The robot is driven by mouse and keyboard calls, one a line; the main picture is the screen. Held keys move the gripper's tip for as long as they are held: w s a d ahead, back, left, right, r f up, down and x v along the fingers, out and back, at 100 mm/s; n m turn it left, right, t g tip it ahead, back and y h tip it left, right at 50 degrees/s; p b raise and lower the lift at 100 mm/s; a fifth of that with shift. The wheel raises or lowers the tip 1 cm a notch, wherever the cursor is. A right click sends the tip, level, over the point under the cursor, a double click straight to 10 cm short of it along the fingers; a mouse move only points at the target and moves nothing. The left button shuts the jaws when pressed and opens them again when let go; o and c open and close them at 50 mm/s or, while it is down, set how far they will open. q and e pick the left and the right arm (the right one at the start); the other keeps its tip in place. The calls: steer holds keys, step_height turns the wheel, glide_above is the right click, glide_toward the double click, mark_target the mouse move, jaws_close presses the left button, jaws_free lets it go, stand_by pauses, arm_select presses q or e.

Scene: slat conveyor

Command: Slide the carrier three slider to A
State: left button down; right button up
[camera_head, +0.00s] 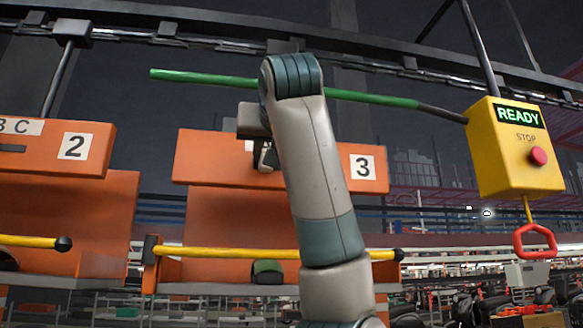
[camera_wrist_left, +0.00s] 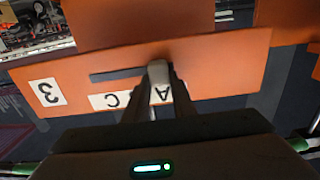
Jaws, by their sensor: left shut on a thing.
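Carrier three is an orange panel (camera_head: 225,160) marked 3, hanging in the middle of the head view. It also shows upside down in the left wrist view (camera_wrist_left: 225,75), with a dark slot (camera_wrist_left: 112,75) and white letter labels. C and A (camera_wrist_left: 162,95) are readable; the place between them is hidden by a finger. My left gripper (camera_head: 265,160) is at the panel front, and in the wrist view its fingers (camera_wrist_left: 160,82) are shut on the pale slider knob (camera_wrist_left: 158,69). The knob is in line with the A label. My right gripper is not in view.
Carrier two (camera_head: 45,145) hangs at the left. A green bar (camera_head: 200,77) runs above carrier three, behind my arm. A yellow box (camera_head: 512,150) with a READY display, red stop button and red pull handle (camera_head: 535,242) is at the right. Yellow bars (camera_head: 215,253) cross below the panels.

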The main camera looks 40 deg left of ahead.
arm_select(q)
steer(key=c, duration=1.5)
jaws_free()
steer(key=shift+s+a, duration=0.1)
steer(key=shift+c, duration=0.2)
steer(key=shift+o, duration=0.3)
steer(key=shift+s+a, duration=0.15)
steer(key=b+v, duration=0.7)
steer(key=v, duration=1)
steer(key=shift+s, duration=0.2)
